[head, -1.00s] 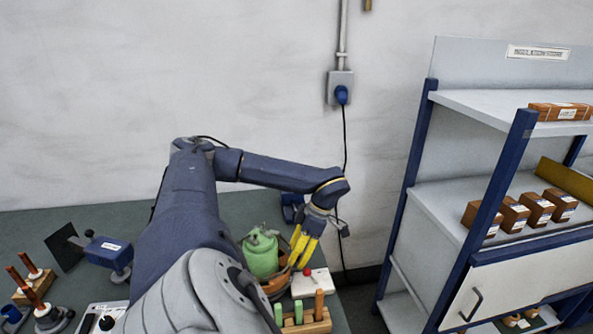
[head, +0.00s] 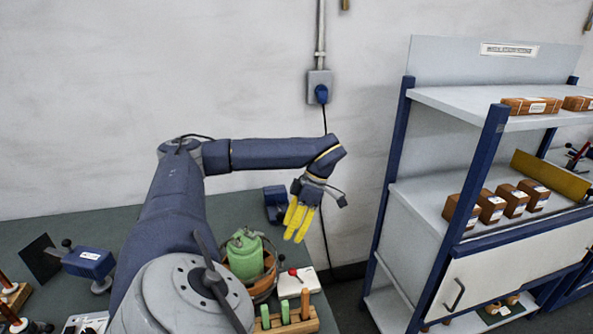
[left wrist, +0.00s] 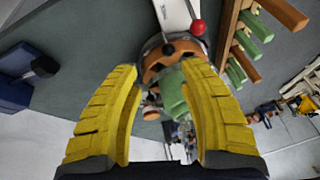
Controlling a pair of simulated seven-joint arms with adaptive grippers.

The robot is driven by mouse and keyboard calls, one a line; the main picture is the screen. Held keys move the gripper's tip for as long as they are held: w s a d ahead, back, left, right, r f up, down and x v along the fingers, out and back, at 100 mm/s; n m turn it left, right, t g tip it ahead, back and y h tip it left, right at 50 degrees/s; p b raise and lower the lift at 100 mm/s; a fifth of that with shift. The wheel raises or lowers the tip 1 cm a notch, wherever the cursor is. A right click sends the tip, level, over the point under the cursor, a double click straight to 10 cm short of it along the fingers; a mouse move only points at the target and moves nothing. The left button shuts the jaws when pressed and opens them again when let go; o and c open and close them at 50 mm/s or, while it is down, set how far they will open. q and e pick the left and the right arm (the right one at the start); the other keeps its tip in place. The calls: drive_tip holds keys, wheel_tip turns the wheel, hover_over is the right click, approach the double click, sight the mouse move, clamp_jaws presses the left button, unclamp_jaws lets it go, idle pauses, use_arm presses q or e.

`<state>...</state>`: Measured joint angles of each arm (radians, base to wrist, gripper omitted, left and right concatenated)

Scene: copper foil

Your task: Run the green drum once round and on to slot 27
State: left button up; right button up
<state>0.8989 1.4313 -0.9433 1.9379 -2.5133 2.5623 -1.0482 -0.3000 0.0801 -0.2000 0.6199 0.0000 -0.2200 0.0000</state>
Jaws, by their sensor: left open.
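The green drum (head: 244,255) sits on the bench in the head view, in or against a round copper-coloured ring (head: 265,280). My arm hides part of its lower left side. The green shape in the left wrist view (left wrist: 172,97) appears to be the drum, partly covered by a yellow finger. My left gripper (head: 298,222) is open and empty, above and to the right of the drum, fingers pointing down. Its spread fingers (left wrist: 160,72) fill the left wrist view. No number 27 is legible. My right gripper is not in view.
A white box with a red knob (head: 299,278) and a wooden rack of green and brown pegs (head: 287,320) stand right of the drum. A blue device (head: 277,204) is behind. The blue-framed shelf (head: 395,180) stands at right; a cable hangs on the wall.

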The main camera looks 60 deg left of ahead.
use_arm(q)
drive_tip(key=shift+v, duration=1.5)
